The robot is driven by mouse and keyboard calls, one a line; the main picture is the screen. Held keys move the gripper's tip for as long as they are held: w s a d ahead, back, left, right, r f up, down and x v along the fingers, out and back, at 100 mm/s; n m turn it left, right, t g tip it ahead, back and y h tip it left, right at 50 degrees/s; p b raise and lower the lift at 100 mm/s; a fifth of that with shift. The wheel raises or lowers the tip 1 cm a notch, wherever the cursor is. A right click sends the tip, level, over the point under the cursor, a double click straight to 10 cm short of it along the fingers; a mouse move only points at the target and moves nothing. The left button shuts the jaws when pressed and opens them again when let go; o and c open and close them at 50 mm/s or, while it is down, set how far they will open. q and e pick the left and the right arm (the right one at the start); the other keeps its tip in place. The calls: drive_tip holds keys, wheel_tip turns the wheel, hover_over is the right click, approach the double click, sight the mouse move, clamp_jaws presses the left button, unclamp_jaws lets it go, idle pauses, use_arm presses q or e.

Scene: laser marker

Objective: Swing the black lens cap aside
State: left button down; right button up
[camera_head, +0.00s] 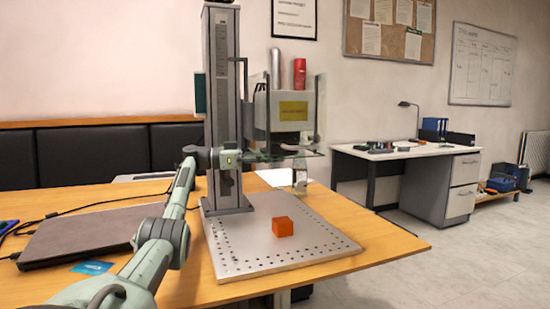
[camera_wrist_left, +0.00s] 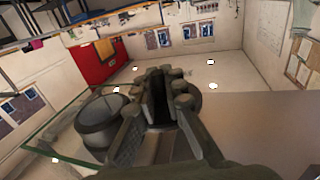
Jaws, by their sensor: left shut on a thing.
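The laser marker's head (camera_head: 290,108) is mounted on a tall grey column above a perforated metal plate. My left gripper (camera_head: 264,156) is level under the head, reaching in from the left. In the left wrist view its fingers (camera_wrist_left: 157,98) are closed on a dark part. A dark round disc (camera_wrist_left: 211,101), which looks like the black lens cap, shows behind the fingertips and is partly hidden by them. A dark round cylinder (camera_wrist_left: 100,122), seemingly the lens housing, sits just left of the fingers. The cap is too small to make out in the head view. My right gripper is not in view.
An orange cube (camera_head: 283,227) sits on the perforated plate (camera_head: 240,262). A clear shield (camera_head: 319,108) flanks the laser head. A closed laptop (camera_head: 85,238) and cables lie at the left of the wooden table. The table's right front corner is clear.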

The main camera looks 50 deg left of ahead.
use_arm(q)
drive_tip(key=c, duration=1.6)
unclamp_jaws()
drive_tip(key=shift+s, duration=0.1)
drive_tip(key=shift+v, duration=3.7)
drive_tip(key=shift+f, duration=0.1)
